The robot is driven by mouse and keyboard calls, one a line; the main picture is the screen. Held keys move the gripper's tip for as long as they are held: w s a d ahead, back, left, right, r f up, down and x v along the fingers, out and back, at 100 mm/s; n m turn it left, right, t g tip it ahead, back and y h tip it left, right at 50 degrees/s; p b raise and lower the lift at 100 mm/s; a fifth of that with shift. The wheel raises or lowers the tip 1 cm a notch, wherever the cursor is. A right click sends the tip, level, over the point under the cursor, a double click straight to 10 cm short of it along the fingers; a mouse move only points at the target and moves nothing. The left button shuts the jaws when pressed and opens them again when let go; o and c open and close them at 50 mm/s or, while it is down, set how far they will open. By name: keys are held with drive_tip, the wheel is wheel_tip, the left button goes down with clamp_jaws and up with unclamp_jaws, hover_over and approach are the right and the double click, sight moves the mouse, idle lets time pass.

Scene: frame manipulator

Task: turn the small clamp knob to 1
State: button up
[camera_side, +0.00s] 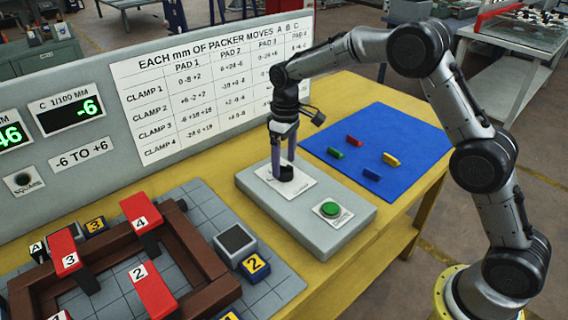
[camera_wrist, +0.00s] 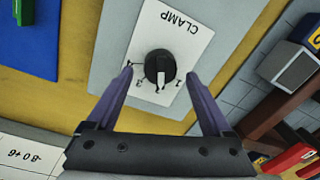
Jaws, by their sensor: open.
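The small clamp knob (camera_wrist: 160,66) is black and round, on a white plate (camera_wrist: 185,28) marked CLAMP. The wrist view shows it upside down. Its white pointer line faces the bottom of the picture, seemingly at the 2; the 1 is to the right of it, and the 3 and another mark are to the left. My gripper (camera_wrist: 160,75) is open, with one purple finger on each side of the knob and a gap on both sides. In the side view the knob (camera_side: 286,174) sits low between the fingertips, partly hidden by them.
The plate is on a grey box (camera_side: 255,205) with a green button (camera_side: 330,209) at its right. A blue mat (camera_side: 385,140) with several coloured blocks lies behind. A brown frame (camera_side: 195,240) with red numbered clamps is at left. The display (camera_side: 68,110) reads -6.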

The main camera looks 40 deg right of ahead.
drive_tip(key=shift+f, duration=0.75)
clamp_jaws()
drive_tip(key=shift+n, duration=0.3)
drive_tip(key=n, duration=0.4)
drive_tip(key=shift+a+r, duration=0.1)
drive_tip(key=shift+n, duration=2.2)
drive_tip(key=shift+a, duration=0.1)
